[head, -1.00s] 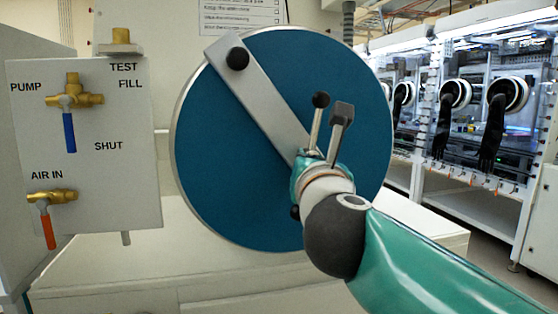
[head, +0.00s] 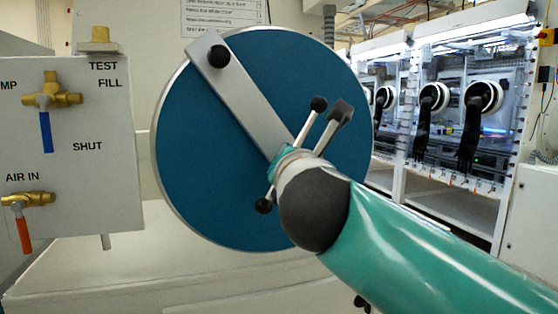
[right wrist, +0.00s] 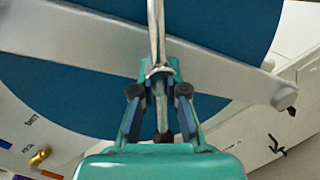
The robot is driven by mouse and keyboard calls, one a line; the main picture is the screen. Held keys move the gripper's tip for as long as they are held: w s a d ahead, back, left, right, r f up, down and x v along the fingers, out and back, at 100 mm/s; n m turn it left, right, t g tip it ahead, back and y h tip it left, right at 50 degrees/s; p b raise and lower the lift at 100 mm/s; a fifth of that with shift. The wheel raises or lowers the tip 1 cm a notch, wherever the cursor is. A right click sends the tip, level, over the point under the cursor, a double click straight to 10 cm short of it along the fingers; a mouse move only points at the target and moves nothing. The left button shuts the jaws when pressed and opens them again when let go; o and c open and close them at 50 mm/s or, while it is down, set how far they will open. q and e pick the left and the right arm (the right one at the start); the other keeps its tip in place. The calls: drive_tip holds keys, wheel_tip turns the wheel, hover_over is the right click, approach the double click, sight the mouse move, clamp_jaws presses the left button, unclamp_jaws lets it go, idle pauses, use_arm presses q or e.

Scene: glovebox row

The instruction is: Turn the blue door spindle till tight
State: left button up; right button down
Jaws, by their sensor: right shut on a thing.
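The round blue door (head: 200,150) with a silver rim fills the middle of the head view. A flat silver bar (head: 245,92) crosses it from a black knob (head: 218,56) at upper left toward the centre. The spindle handle is a thin metal rod with a black ball (head: 318,103) at its upper end and another (head: 263,206) at lower left. My right gripper (head: 286,160) is at the door's centre, largely hidden by its own wrist. In the right wrist view its fingers (right wrist: 158,78) are closed around the metal rod (right wrist: 156,35). My left gripper is out of view.
A white valve panel (head: 110,190) stands left of the door, with a blue-handled valve (head: 45,130) and a red-handled valve (head: 24,234). Gloveboxes with black gloves (head: 470,135) line the right. A pale ledge (head: 120,275) lies below the door.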

drive_tip(key=shift+a+f, duration=0.1)
drive_tip(key=shift+f, duration=0.3)
drive_tip(key=c, duration=1.2)
unclamp_jaws()
drive_tip(key=shift+r, duration=0.2)
drive_tip(key=shift+r, duration=0.1)
drive_tip(key=s, duration=1.2)
drive_tip(key=shift+d, duration=0.35)
